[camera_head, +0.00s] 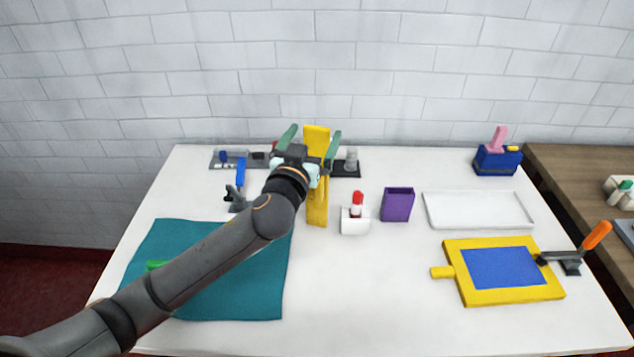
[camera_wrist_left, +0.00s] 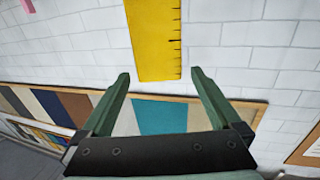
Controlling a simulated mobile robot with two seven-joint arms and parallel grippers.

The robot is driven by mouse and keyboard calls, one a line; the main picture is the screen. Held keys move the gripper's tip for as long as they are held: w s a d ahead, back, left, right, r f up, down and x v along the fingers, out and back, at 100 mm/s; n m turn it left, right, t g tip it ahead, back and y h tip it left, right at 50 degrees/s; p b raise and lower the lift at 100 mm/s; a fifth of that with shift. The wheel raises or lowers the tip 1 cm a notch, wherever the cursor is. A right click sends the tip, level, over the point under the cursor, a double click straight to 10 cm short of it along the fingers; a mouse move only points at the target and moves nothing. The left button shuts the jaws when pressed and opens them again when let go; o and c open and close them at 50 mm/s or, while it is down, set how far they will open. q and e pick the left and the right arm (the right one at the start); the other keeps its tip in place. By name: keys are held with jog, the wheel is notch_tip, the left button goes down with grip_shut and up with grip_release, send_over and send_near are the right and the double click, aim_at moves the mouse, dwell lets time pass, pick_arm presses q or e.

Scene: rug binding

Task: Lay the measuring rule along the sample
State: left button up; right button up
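The yellow measuring rule (camera_head: 317,205) is long and flat, near the back middle of the table. Its upper end shows against the wall, so it looks raised or tilted; I cannot tell whether its lower end touches the table. My left gripper (camera_head: 312,135) is open, with one green finger on each side of the rule. In the left wrist view the rule (camera_wrist_left: 152,40), with black tick marks, shows between and beyond the open fingers (camera_wrist_left: 160,75). A teal cloth (camera_head: 262,292) lies at the left, partly under my arm. A yellow-bordered blue piece (camera_head: 500,268) lies at the right; which one is the sample is unclear.
A white block with a red-capped item (camera_head: 355,222) and a purple cup (camera_head: 397,204) stand right of the rule. A white tray (camera_head: 480,224) lies farther right. An orange-handled clamp (camera_head: 572,262) sits at the blue piece's right edge. The front middle of the table is clear.

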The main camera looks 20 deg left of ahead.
pick_arm(q)
grip_shut()
dwell(0.6)
